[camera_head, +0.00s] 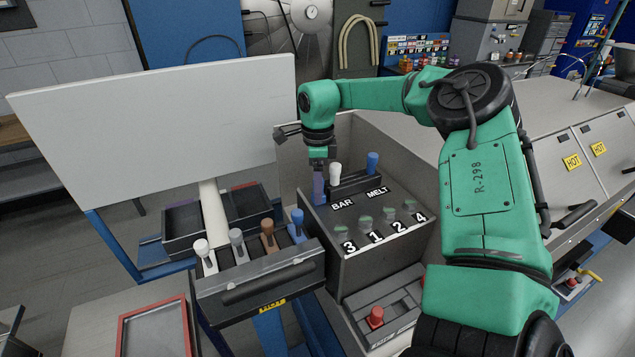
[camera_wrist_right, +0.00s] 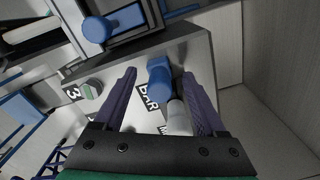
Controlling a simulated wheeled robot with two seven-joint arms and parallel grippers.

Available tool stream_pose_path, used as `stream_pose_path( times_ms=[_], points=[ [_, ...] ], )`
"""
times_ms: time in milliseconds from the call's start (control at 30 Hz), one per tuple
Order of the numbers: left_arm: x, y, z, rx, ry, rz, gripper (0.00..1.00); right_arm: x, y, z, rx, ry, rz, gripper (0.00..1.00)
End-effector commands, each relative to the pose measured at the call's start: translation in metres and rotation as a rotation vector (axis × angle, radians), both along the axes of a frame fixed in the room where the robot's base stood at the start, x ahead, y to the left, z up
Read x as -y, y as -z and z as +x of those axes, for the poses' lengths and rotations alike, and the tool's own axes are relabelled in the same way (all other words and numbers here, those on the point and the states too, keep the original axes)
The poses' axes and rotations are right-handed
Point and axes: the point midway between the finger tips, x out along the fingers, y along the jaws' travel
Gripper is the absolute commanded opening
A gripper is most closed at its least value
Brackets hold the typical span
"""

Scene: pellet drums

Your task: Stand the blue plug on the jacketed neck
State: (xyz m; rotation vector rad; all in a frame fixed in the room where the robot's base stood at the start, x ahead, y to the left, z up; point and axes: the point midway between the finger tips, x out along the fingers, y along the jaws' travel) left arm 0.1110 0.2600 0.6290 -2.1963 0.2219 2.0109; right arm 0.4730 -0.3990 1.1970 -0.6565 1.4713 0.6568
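My right gripper (camera_head: 318,190) points down at the left end of the grey box marked BAR and MELT. In the wrist view its purple fingers (camera_wrist_right: 162,85) stand apart, with a blue plug (camera_wrist_right: 160,78) showing between them, narrower than the gap. I cannot tell which blue plug this is. A white plug (camera_wrist_right: 178,118) shows just below it. In the head view a white plug (camera_head: 335,172) stands behind BAR and a blue plug (camera_head: 372,162) behind MELT. Another blue plug (camera_head: 297,222) stands in the front rack (camera_head: 262,282). I cannot make out the jacketed neck. My left gripper is out of view.
The rack also holds a white plug (camera_head: 203,252), a grey plug (camera_head: 237,242) and a brown plug (camera_head: 268,235). Green-topped knobs (camera_head: 410,206) line the box front. A large white panel (camera_head: 160,125) stands at left. A red-rimmed tray (camera_head: 155,335) lies at lower left.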

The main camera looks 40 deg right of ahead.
Motion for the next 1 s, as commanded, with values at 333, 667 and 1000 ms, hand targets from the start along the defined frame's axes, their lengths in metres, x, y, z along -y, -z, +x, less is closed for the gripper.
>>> stream_pose_path(
  times_ms=[333, 667, 1000],
  points=[
    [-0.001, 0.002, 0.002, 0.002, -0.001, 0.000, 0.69, 0.000, -0.003, 0.001, 0.003, 0.000, 0.000, 0.78],
    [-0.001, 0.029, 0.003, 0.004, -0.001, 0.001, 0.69, 0.000, -0.076, 0.002, 0.007, 0.001, -0.004, 0.78],
    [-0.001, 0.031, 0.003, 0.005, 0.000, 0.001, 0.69, -0.001, -0.122, 0.000, 0.002, -0.001, 0.001, 0.78]
  ],
)
